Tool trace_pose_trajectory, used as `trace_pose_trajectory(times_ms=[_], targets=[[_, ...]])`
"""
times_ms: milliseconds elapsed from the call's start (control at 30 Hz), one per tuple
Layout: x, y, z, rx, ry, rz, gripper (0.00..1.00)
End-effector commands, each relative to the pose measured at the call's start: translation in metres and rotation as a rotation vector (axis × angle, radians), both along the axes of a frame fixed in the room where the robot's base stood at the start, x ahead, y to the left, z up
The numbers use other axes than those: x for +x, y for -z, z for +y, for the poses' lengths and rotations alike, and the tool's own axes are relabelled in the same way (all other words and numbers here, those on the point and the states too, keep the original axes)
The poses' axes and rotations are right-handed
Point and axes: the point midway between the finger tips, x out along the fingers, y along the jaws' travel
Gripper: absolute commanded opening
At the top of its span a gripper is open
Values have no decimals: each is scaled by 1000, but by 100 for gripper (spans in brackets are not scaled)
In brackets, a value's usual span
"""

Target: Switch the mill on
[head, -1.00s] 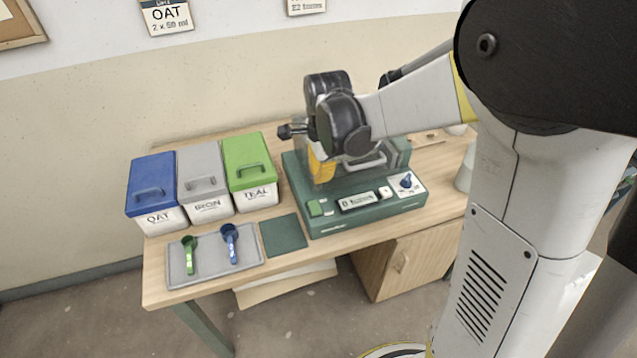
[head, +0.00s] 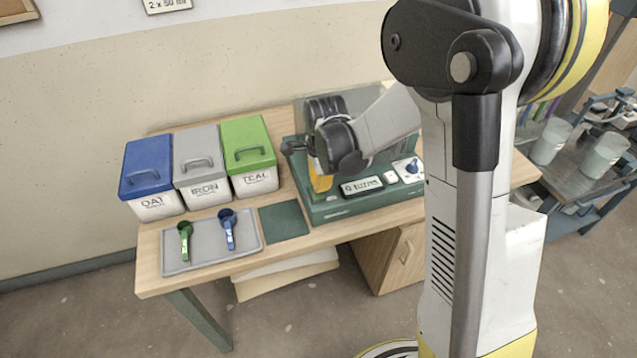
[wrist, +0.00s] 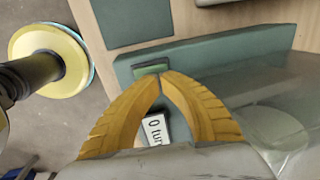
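The mill (head: 350,208) is a green machine on the wooden table, with a transparent part at its back. Its front panel has a display (head: 361,187) that seems to read "0 turns" and a blue knob (head: 411,167) at the right. A green button (wrist: 151,69) sits at the panel's left end in the wrist view. My gripper (wrist: 160,76) has its two yellow fingers with the tips together, with nothing seen between them. The tips are right at the button and overlap its edge in the picture; I cannot tell whether they touch it. In the head view my gripper (head: 320,182) hides the button area.
Blue OAT (head: 148,168), grey IRON (head: 200,165) and green TEAL (head: 249,155) lidded buckets stand left of the mill. A grey tray (head: 205,258) holds a green scoop (head: 185,240) and a blue scoop (head: 228,228). A dark green mat (head: 284,221) lies beside the mill.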

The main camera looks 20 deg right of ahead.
Motion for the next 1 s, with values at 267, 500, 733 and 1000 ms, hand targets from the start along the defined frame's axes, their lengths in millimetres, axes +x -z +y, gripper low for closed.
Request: trace_pose_trajectory(times_ms=[267,500,733,1000], targets=[[5,8,0,0,0,93,0],[10,13,0,0,0,132,0],[10,13,0,0,-1,130,0],[-1,11,0,0,-1,131,0]])
